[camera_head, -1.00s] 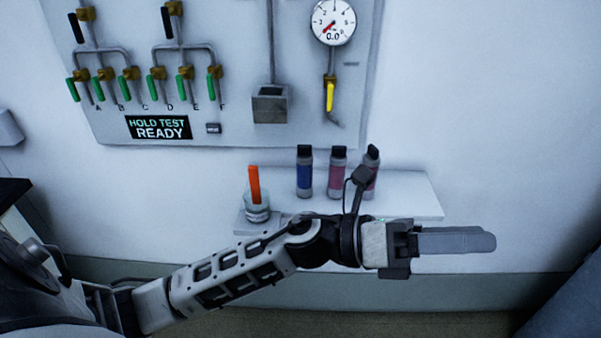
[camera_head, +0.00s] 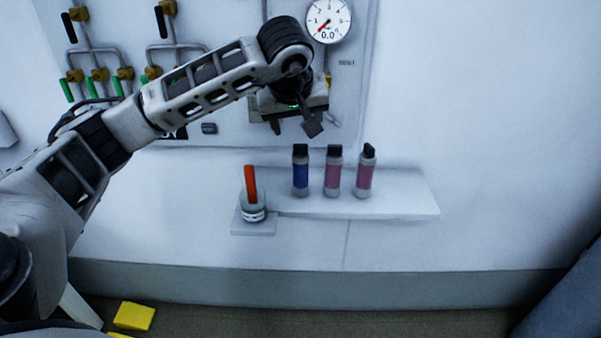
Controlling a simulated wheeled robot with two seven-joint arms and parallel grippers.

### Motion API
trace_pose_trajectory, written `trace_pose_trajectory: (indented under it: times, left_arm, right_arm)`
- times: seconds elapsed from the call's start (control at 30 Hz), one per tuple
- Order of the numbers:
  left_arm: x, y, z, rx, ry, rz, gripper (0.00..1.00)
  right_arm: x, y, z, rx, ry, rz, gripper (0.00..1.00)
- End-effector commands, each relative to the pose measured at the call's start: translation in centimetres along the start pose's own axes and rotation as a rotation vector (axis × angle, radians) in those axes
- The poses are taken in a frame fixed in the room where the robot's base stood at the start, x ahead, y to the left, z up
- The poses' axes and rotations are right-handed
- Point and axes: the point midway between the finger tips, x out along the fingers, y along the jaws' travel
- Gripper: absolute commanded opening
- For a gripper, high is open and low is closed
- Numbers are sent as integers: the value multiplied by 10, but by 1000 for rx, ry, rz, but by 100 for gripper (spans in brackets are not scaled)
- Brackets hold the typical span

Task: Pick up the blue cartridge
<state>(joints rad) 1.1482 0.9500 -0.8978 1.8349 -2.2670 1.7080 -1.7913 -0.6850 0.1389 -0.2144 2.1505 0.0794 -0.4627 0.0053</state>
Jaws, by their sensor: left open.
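The blue cartridge (camera_head: 301,174) stands upright on the white shelf (camera_head: 400,205), with a grey base and a black cap. It is the leftmost of three cartridges. My left gripper (camera_head: 290,122) is above it, in front of the wall panel, pointing down towards the shelf. Its jaws are open and empty, seen partly behind the wrist, and they do not touch the cartridge. My right gripper is not in view.
Two pink cartridges (camera_head: 334,174) and (camera_head: 365,174) stand close to the right of the blue one. A glass jar (camera_head: 253,209) with an orange stick (camera_head: 250,183) stands to its left. A gauge (camera_head: 328,20) is on the panel above. The shelf's right end is clear.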

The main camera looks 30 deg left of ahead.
Motion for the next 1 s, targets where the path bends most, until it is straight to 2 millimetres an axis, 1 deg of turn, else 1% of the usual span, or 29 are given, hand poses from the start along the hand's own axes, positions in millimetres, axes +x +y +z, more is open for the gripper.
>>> trace_pose_trajectory:
  times: [0.03, 0.1, 0.2, 0.47, 0.7, 0.8, 1.0]
  left_arm:
    - [12, 0, 1, 0, -5, -2, 61]
    - [25, 0, 1, -1, -5, -2, 61]
    - [40, 1, 1, -1, -4, 1, 61]
    - [59, -1, 2, -1, -4, 1, 61]
    - [94, -4, 5, -2, -5, 3, 61]
    - [102, -4, 4, 0, -3, 4, 61]
    - [103, -4, 4, 0, -2, 5, 61]
  right_arm:
    - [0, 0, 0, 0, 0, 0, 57]
    - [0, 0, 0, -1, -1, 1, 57]
    - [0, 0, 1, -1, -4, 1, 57]
    - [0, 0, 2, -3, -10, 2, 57]
    - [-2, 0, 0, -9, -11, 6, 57]
    - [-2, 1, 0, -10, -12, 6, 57]
    - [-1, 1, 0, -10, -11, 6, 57]
